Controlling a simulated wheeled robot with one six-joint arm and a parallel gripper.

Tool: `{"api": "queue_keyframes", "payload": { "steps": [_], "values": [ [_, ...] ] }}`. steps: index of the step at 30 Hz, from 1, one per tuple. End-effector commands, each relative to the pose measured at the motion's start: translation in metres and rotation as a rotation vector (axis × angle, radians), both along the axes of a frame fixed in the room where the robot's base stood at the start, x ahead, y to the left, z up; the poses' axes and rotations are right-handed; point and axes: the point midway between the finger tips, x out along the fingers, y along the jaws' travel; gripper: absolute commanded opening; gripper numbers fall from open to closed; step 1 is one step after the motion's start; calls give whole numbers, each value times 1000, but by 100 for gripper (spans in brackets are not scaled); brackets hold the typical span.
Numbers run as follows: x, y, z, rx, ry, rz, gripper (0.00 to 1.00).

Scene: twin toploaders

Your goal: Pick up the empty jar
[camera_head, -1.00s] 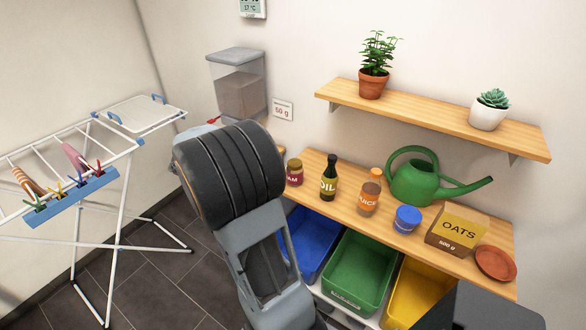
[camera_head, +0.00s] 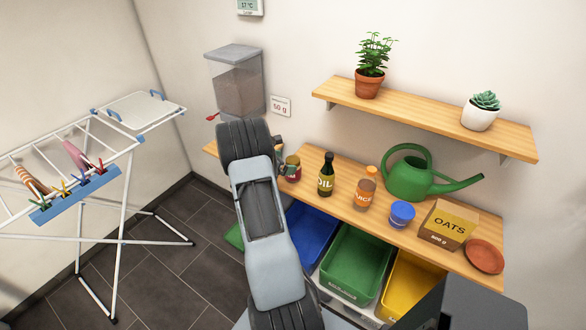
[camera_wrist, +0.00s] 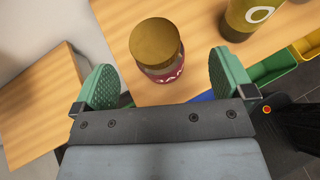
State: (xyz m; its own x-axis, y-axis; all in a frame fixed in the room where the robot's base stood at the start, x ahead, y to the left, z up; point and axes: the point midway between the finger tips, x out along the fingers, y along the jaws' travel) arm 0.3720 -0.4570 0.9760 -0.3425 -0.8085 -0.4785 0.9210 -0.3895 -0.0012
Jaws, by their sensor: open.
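A small jar (camera_wrist: 156,48) with a gold lid and a red label stands upright on the wooden counter. It also shows in the head view (camera_head: 292,170), just right of my arm. The glass above the label looks clear, but the lid hides most of the inside. My gripper (camera_wrist: 164,80) is open, its green fingers on either side of the jar in the wrist view, with gaps on both sides. In the head view my arm hides most of the gripper.
The oil bottle (camera_head: 326,175) stands just right of the jar. Further right are a juice bottle (camera_head: 365,189), blue tub (camera_head: 402,215), oats box (camera_head: 446,226) and watering can (camera_head: 410,180). Bins, including a green one (camera_head: 354,268), sit below. A dispenser (camera_head: 236,82) is behind.

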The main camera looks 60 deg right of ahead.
Motion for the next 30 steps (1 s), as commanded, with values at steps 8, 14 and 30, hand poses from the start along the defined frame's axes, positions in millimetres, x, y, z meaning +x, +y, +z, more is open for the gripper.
{"api": "queue_keyframes", "payload": {
  "steps": [8,14,30],
  "values": [
    [-5,-16,-8,2,2,-2,100],
    [-11,-39,-21,1,0,-2,100],
    [-14,-48,-28,1,-1,0,88]
  ]
}}
